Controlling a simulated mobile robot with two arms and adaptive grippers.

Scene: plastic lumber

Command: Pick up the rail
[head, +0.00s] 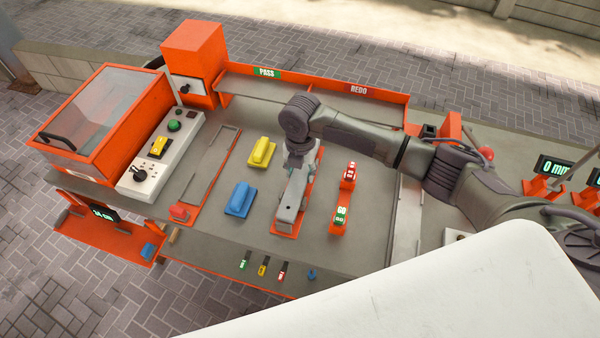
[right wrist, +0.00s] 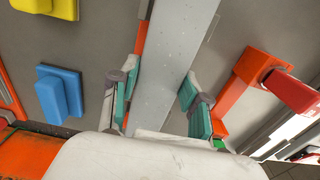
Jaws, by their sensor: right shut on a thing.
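The rail (head: 289,207) is a long light-grey bar in the middle of the bench in the head view. It lies along or just above an orange cradle (head: 309,197); I cannot tell whether it is clear of it. My right gripper (head: 302,158) is at the rail's far part, coming from above. In the right wrist view the gripper's teal-padded fingers (right wrist: 160,93) are shut on the rail (right wrist: 172,50), one on each side. The rail's far end is hidden by my arm in the head view. My left gripper is not in view.
A yellow block (head: 262,152) and a blue block (head: 239,198) sit left of the rail. An orange stand with a GO label (head: 339,221) is close on its right. PASS and REDO trays (head: 310,84) line the back. An orange box with a clear lid (head: 100,110) is at left.

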